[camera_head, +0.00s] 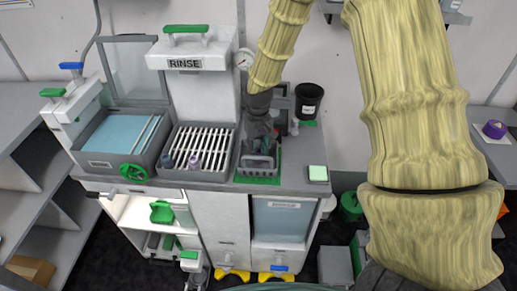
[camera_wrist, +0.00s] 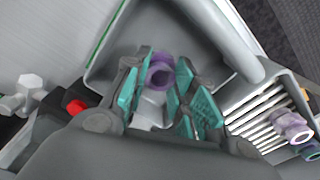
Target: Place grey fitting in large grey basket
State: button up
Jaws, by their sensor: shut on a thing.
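My gripper (camera_wrist: 158,95) is shut on a fitting (camera_wrist: 150,112) with a pale grey body and a purple ring at one end; the teal fingertips stand on both sides of it. In the head view my gripper (camera_head: 262,138) points down over the large grey basket (camera_head: 257,163), which sits on a green mat on the counter. The grey basket also fills the area under the fingers in the wrist view (camera_wrist: 190,22). The held fitting is hard to make out in the head view. Whether it touches the basket floor I cannot tell.
Left of the basket, a sink with a white slatted rack (camera_head: 200,150) holds small fittings, also visible in the wrist view (camera_wrist: 292,126). The white RINSE unit (camera_head: 195,75) stands behind it. A black pot (camera_head: 308,99) is behind right, and a pale green-topped pad (camera_head: 317,173) lies right.

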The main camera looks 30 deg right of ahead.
aim_at(258, 151)
jog(key=shift+f, duration=0.2)
jog(key=o, duration=0.9)
jog(key=shift+o, duration=0.2)
notch_tip(258, 151, up, 12)
jog(key=b, duration=0.2)
jog(key=shift+r+b, duration=0.2)
jog(key=shift+b, duration=0.15)
